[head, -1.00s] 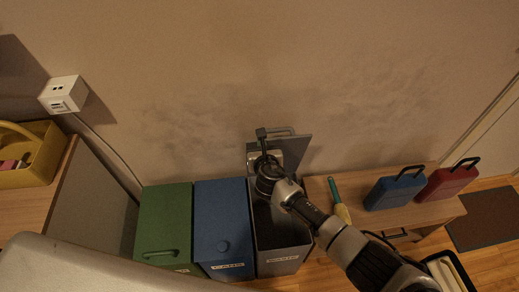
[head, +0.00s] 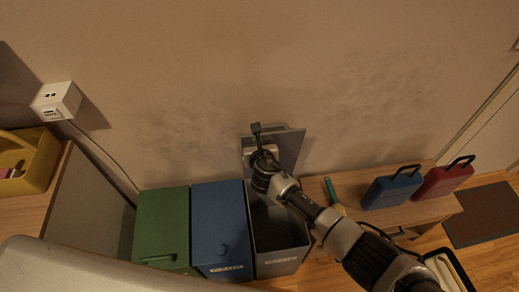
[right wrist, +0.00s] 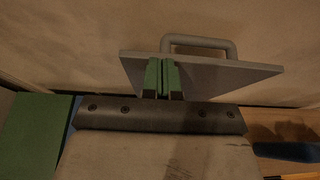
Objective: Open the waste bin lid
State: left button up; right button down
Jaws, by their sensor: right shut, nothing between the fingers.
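The grey waste bin (head: 278,262) is the rightmost of three bins along the wall, and its dark inside shows. Its grey lid (head: 291,146) stands raised at the back of the bin, near the wall. The lid handle shows at its upper edge in the right wrist view (right wrist: 200,43). My right gripper (head: 257,130) is at the raised lid, above the bin opening. Its green-padded fingers are shut together (right wrist: 162,76) in front of the lid face, with nothing between them. I cannot tell whether they touch the lid. My left gripper is not in view.
A blue bin (head: 221,225) and a green bin (head: 162,225) stand closed to the left. A low wooden bench to the right holds a blue case (head: 391,190) and a red case (head: 442,183). A yellow basket (head: 30,165) sits on the left cabinet.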

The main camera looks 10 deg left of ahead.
jog(key=p+v, duration=0.1)
jog(key=v, duration=0.9)
